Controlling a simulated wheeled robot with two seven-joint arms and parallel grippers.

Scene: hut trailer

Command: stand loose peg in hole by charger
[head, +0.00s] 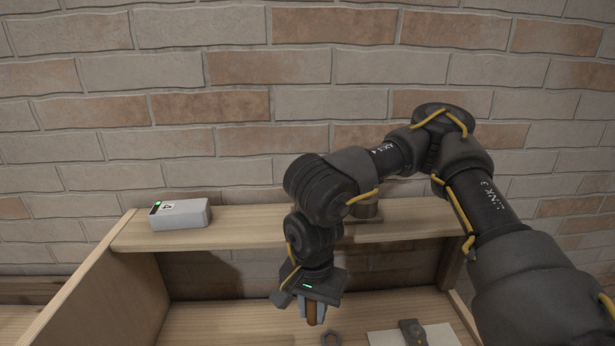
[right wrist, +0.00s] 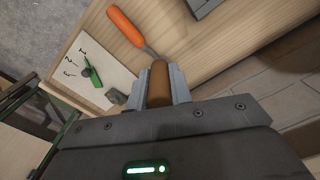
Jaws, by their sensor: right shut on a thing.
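My right gripper (head: 312,312) is shut on a brown wooden peg (head: 311,313) in front of the shelf. The peg points downward and also shows between the fingers in the right wrist view (right wrist: 159,84). A grey box with a green light and a label "4" (head: 182,216), which looks like the charger, lies on the left part of the wooden shelf (head: 240,232). I cannot make out a hole beside it. My left gripper is not in view.
The right wrist view shows an orange-handled tool (right wrist: 126,28) and the numbered board (right wrist: 75,58).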

